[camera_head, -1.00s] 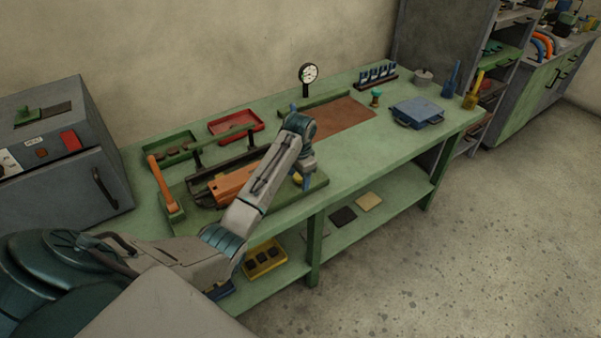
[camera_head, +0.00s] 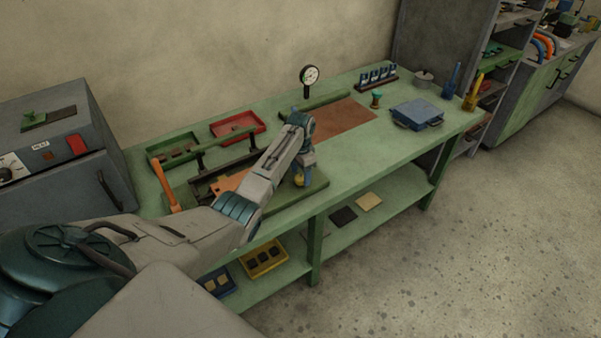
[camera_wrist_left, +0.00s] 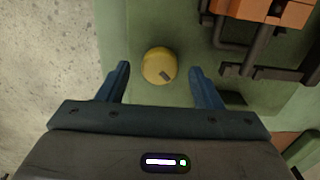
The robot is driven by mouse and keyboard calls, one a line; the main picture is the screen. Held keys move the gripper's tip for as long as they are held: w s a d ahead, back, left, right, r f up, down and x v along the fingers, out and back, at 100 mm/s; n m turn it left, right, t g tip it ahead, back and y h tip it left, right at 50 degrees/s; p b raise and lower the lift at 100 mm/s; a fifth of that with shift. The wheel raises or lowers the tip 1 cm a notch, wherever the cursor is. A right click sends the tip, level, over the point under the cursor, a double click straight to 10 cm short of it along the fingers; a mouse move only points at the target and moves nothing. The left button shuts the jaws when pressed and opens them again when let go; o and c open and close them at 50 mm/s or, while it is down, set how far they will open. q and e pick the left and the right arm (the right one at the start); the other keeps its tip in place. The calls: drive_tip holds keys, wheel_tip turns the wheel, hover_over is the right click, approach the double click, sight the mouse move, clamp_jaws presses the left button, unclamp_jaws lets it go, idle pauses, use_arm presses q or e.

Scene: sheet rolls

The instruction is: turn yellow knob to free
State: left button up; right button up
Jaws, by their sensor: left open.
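The yellow knob (camera_wrist_left: 158,66) sits on the green base of the sheet roll machine, with a dark pointer mark at its lower right in the left wrist view. In the head view the knob (camera_head: 299,181) shows just below my left gripper (camera_head: 303,178). In the wrist view my left gripper (camera_wrist_left: 160,82) is open, with one blue finger on each side of the knob and a gap to each. I cannot tell how far above the knob the fingertips are. My right gripper is not in view.
The orange part of the machine (camera_wrist_left: 262,10) and its dark bars lie close to the right of the knob. An orange-handled lever (camera_head: 163,184) stands at the left. A red tray (camera_head: 238,126) and a dial gauge (camera_head: 309,76) are behind. The bench's front edge is near the knob.

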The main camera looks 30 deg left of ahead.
use_arm(q)
drive_tip(key=shift+f, duration=0.7)
drive_tip(key=c, duration=1)
